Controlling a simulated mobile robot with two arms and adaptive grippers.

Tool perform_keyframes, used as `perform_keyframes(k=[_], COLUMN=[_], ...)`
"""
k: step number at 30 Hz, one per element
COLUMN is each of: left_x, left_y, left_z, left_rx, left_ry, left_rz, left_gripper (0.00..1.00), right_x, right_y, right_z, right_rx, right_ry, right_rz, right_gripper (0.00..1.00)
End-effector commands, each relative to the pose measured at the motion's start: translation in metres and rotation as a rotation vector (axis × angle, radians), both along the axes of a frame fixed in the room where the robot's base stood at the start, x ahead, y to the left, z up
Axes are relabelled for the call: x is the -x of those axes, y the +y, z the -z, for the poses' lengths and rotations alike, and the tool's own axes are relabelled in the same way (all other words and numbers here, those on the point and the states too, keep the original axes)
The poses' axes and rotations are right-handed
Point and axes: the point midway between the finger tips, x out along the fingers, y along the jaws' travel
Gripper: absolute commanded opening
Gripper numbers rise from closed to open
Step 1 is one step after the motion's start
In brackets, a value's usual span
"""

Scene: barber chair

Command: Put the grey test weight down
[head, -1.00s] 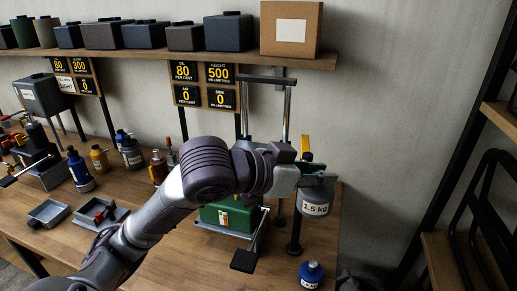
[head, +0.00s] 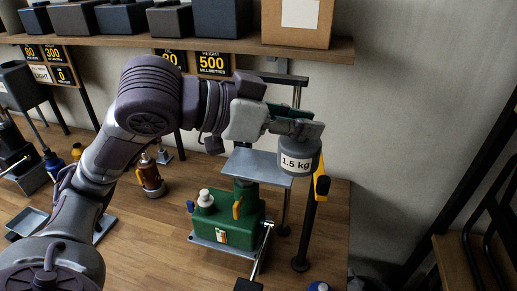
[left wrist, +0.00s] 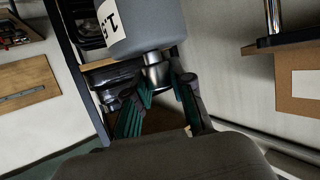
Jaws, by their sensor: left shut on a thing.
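The grey test weight (head: 298,163), a cylinder labelled "1.5 kg", hangs upright in the head view. My left gripper (head: 300,130) is shut on its top. In the left wrist view the weight (left wrist: 146,24) also shows, its narrow neck between the fingers (left wrist: 163,88). In the head view the weight appears just right of a flat grey metal plate (head: 252,166), overlapping its right edge; I cannot tell whether they touch. The plate stands above a green device (head: 228,228) on the bench. My right gripper is not in view.
A black post with a yellow part (head: 321,187) stands just behind the weight. A shelf (head: 335,55) with dark boxes and a cardboard box (head: 297,22) runs above. A brown bottle (head: 150,178) stands left of the device.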

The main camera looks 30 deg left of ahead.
Motion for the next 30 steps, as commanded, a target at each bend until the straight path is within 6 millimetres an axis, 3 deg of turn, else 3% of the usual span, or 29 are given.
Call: perform_keyframes(k=[5, 17, 24, 30], left_x=[-0.006, -0.057, -0.081, -0.086], left_y=[0.006, 0.053, 0.074, 0.079], left_z=[0.002, 0.043, 0.061, 0.068], left_rx=[0.007, 0.008, 0.007, 0.005], left_ry=[-0.006, -0.004, -0.008, -0.011], left_rz=[-0.001, -0.005, -0.002, -0.001], left_gripper=[0.00, 0.00, 0.00, 0.00], right_x=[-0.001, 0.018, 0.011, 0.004], right_y=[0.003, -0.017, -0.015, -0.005], right_z=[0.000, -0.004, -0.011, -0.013], right_rx=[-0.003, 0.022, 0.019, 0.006], right_ry=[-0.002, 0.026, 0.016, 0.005], right_rz=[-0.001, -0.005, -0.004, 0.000], right_gripper=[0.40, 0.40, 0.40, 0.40])
